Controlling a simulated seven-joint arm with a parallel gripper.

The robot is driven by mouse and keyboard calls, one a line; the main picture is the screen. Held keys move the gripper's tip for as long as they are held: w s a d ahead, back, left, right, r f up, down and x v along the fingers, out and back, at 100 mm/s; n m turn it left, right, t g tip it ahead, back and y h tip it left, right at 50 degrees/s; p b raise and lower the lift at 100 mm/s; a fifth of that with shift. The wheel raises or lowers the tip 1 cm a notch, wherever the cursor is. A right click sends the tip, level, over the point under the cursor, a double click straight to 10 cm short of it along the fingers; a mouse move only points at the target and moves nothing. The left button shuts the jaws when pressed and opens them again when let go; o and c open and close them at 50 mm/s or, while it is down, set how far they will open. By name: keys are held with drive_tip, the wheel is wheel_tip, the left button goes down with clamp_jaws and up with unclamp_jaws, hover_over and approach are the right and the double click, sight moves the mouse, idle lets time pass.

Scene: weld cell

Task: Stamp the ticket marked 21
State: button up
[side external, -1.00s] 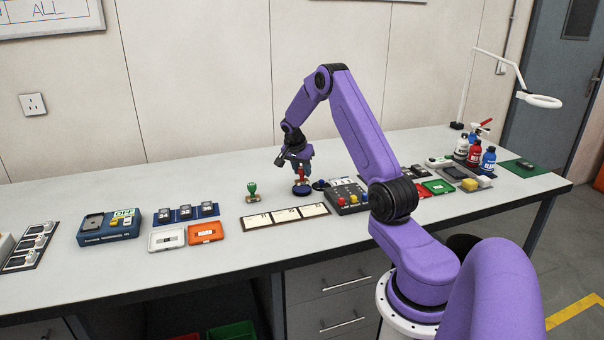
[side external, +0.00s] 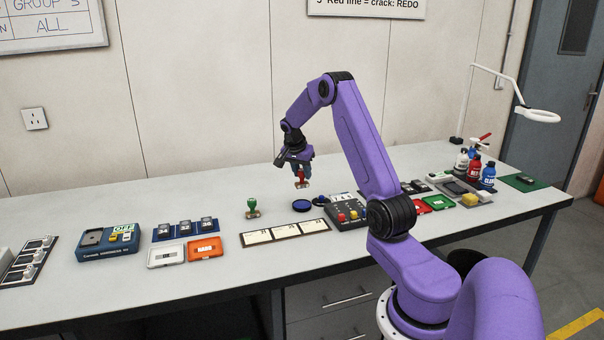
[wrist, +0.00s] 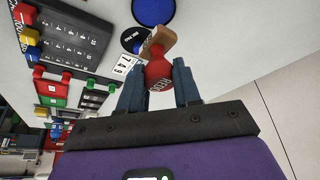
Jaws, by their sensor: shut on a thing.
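My gripper (side external: 300,172) is shut on a red-handled stamp (side external: 301,180) and holds it upright above the bench. In the wrist view the red stamp (wrist: 158,76) sits between the blue fingertips (wrist: 159,88), with its wooden foot beyond. The round blue ink pad (side external: 302,206) lies below the stamp, apart from it, and shows at the top of the wrist view (wrist: 153,9). Three white tickets (side external: 285,233) lie in a dark strip in front of the pad. Their marks are too small to read.
A green-handled stamp (side external: 252,208) stands left of the pad. A small dark round pad (wrist: 132,40) lies next to the blue one. A grey button box (side external: 347,212) stands to the right. White (side external: 166,256) and orange (side external: 205,248) trays lie left of the tickets.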

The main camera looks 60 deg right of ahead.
drive_tip(key=w+a, duration=0.3)
drive_tip(key=a, duration=0.8)
hover_over(258, 238)
drive_tip(key=shift+f, duration=3.35)
drive_tip(key=shift+f, duration=0.55)
drive_tip(key=shift+r, duration=0.1)
wheel_tip(258, 238, up, 7)
